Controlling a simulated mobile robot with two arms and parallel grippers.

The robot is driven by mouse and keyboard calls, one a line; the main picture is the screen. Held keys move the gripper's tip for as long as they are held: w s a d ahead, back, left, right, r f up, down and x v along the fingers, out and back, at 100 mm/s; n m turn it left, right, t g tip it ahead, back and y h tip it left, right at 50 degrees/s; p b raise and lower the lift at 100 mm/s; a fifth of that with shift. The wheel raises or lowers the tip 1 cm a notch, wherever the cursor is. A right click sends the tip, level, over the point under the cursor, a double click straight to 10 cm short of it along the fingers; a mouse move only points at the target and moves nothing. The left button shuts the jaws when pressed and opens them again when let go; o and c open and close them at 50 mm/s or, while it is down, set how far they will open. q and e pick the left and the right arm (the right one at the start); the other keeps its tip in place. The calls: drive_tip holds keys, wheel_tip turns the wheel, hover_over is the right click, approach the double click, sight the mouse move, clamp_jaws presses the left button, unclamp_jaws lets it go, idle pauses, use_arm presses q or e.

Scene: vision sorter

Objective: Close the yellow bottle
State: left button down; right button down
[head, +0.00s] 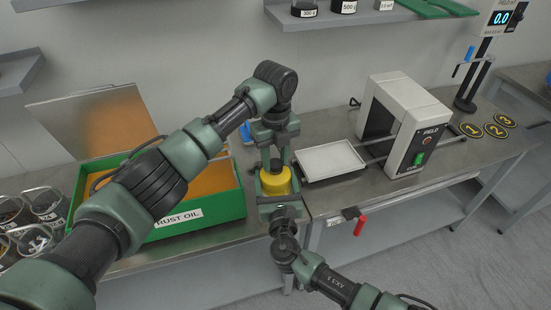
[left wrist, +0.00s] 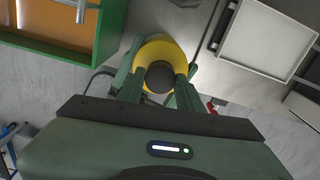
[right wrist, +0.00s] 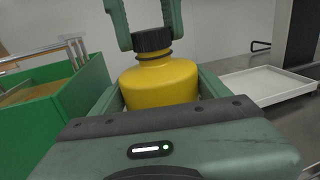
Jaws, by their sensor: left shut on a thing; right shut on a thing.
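The yellow bottle (head: 274,183) stands upright at the front of the bench, and it also shows in the left wrist view (left wrist: 178,53) and the right wrist view (right wrist: 160,86). My right gripper (head: 277,190) is shut on its body from the front, a finger on each side. The black cap (right wrist: 152,40) is on top of the bottle's neck, upright and in line with it; I cannot tell how tightly it sits. My left gripper (head: 274,162) points down from above and is shut on the cap. From above, the cap (left wrist: 160,76) lies between its fingers.
A white tray (head: 330,160) lies close on the right, before a grey-white machine (head: 405,120). The bench's front edge is just before the bottle.

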use_arm(q)
drive_tip(key=m, duration=1.1)
drive_tip(key=shift+m, duration=0.3)
drive_tip(key=c, duration=0.9)
unclamp_jaws()
drive_tip(key=shift+r, duration=2.25)
drive_tip(key=shift+c, duration=0.6)
